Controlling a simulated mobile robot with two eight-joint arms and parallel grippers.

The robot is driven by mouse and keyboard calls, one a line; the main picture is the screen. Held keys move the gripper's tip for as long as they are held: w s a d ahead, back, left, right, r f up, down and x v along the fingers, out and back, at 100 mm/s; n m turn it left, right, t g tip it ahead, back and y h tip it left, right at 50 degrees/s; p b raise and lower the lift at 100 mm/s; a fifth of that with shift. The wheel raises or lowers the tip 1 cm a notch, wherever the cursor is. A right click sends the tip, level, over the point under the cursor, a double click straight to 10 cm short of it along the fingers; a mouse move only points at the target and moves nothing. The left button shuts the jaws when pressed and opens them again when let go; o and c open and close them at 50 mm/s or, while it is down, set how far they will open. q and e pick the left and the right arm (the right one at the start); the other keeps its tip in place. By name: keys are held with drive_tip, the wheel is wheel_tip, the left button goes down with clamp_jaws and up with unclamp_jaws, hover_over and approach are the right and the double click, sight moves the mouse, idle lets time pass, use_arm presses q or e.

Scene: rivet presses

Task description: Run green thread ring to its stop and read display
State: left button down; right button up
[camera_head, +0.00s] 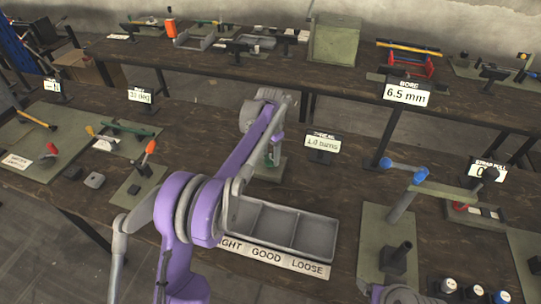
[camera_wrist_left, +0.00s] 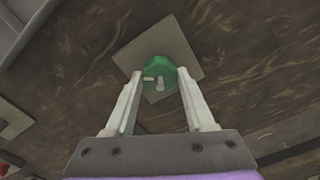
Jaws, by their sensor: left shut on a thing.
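The green thread ring (camera_wrist_left: 158,70) is between the fingertips of my left gripper (camera_wrist_left: 160,80) in the left wrist view. The fingers are shut on it from both sides, and a small pale pin shows at its middle. It sits over a square grey-green plate (camera_wrist_left: 188,45). In the head view my left gripper (camera_head: 271,150) points down at the stand, and my arm hides most of the ring. The thread display (camera_head: 322,143) stands just right of it; its small text looks like 1.0 turns.
A grey tray (camera_head: 333,238) with three compartments lies in front, its label strip reading GOOD and LOOSE, the left word partly hidden. A bore display (camera_head: 407,94) reads 6.5 mm. A blue-ended press (camera_head: 403,193) stands at right. Bare tabletop lies between display and press.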

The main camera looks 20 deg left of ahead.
sight(270, 158)
use_arm(q)
drive_tip(key=shift+m, duration=2.3)
drive_tip(key=shift+c, duration=1.3)
unclamp_jaws()
wheel_tip(270, 158, up, 11)
drive_tip(key=shift+p, duration=0.3)
